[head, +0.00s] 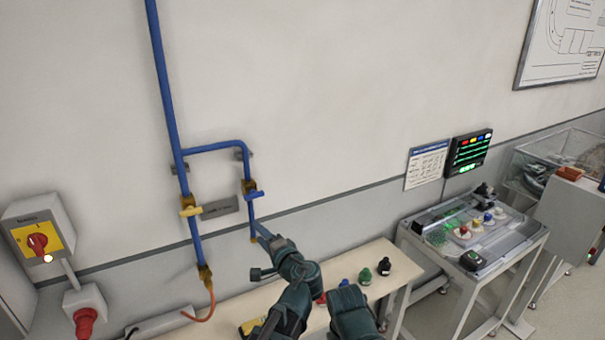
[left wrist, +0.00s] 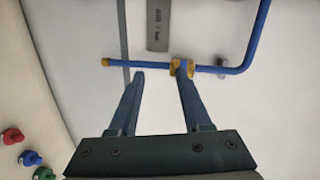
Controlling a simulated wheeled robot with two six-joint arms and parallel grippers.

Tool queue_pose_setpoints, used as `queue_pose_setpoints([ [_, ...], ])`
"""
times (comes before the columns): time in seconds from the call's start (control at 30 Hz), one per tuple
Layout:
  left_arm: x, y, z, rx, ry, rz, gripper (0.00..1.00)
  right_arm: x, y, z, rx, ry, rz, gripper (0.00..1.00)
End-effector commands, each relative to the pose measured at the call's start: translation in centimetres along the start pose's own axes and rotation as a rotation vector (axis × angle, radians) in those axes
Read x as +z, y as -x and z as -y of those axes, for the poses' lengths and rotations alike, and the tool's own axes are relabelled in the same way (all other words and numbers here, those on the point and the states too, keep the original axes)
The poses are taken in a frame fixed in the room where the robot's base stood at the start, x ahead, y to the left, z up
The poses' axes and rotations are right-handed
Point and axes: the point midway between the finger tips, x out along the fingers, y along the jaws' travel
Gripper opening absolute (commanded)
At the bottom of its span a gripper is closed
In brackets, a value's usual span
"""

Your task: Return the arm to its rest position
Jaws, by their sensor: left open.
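My left arm (head: 298,282) is stretched out from the bottom of the head view over the bench. My right gripper is not in view.
A second yellow valve (head: 190,211) is on the main blue pipe (head: 166,90). Several coloured knobbed pieces, one green (head: 365,277), stand on the bench (head: 402,268) below. A red-handled switch box (head: 38,238) is at left, a control table (head: 415,232) at right.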

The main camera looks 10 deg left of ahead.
Motion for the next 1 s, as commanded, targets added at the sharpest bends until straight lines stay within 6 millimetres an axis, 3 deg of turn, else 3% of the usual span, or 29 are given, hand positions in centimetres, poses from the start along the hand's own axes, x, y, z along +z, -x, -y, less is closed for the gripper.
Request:
queue_pose_setpoints([
  [0.1, 5.0, -1.0, -4.1, 0.199, 0.139, 0.148, 0.49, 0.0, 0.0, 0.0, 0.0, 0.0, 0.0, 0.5],
  [0.2, 8.4, -0.4, -8.2, 0.395, 0.262, 0.278, 0.49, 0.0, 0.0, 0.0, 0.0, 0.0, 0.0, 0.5],
  [0.33, 11.2, 1.7, -12.9, 0.641, 0.401, 0.417, 0.49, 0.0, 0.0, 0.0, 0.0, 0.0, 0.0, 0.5],
  [0.6, 12.5, 6.2, -17.5, 0.981, 0.566, 0.564, 0.49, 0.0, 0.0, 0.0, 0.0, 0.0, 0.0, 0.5],
  [0.9, 12.0, 10.6, -19.4, 1.257, 0.681, 0.642, 0.49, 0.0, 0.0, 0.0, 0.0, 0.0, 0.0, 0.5],
  [1.0, 11.1, 12.1, -21.5, 1.271, 0.625, 0.624, 0.49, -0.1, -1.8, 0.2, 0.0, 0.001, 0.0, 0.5],
])
